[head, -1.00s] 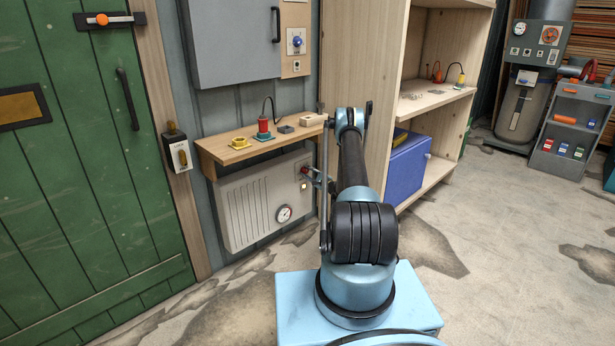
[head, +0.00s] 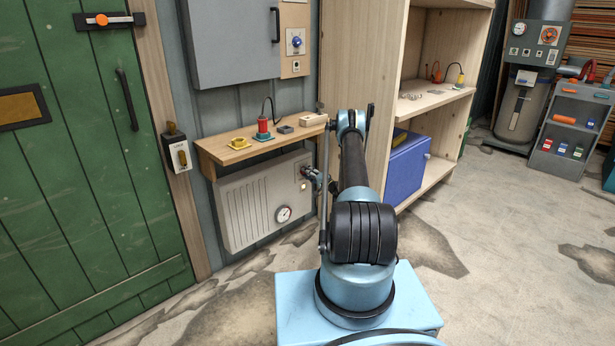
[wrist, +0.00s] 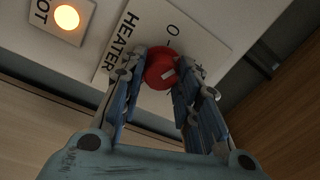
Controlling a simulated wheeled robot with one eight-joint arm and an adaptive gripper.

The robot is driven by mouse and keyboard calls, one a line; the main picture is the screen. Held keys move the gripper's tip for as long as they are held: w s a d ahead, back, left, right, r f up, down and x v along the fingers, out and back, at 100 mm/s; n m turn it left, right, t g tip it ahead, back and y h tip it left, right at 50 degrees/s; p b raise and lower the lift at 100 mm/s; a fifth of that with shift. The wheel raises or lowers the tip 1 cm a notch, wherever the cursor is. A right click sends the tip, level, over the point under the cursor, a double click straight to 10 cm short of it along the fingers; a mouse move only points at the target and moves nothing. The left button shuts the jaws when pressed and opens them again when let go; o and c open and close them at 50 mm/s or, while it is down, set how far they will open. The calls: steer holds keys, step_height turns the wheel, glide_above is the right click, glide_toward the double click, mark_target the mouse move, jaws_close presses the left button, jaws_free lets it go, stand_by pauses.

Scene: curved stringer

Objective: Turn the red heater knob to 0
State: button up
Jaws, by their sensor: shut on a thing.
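The red heater knob (wrist: 160,68) sits on a white plate (wrist: 195,38) marked "HEATER" and "O" in the wrist view. A pale pointer mark shows on the knob's face, slanted in the picture; I cannot tell exactly which label it lines up with. My gripper (wrist: 160,78) is shut on the knob, one finger on each side. In the head view my gripper (head: 310,174) is at the right end of the heater (head: 240,205) and hides the knob.
A lit round lamp (wrist: 67,17) is on a small plate beside the knob plate. A wooden shelf (head: 215,155) with small items runs above the heater. A cabinet with a blue box (head: 408,165) stands to the right. Floor in front of the heater is clear.

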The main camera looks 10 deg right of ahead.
steer(key=shift+n+g, duration=0.4)
steer(key=shift+n, duration=3.5)
steer(key=o, duration=1.1)
steer(key=shift+w+f, duration=0.1)
steer(key=shift+f, duration=0.05)
steer(key=v, duration=0.7)
steer(key=shift+s+d+f, duration=0.1)
steer(key=shift+s+d, duration=0.05)
steer(key=shift+s, duration=0.05)
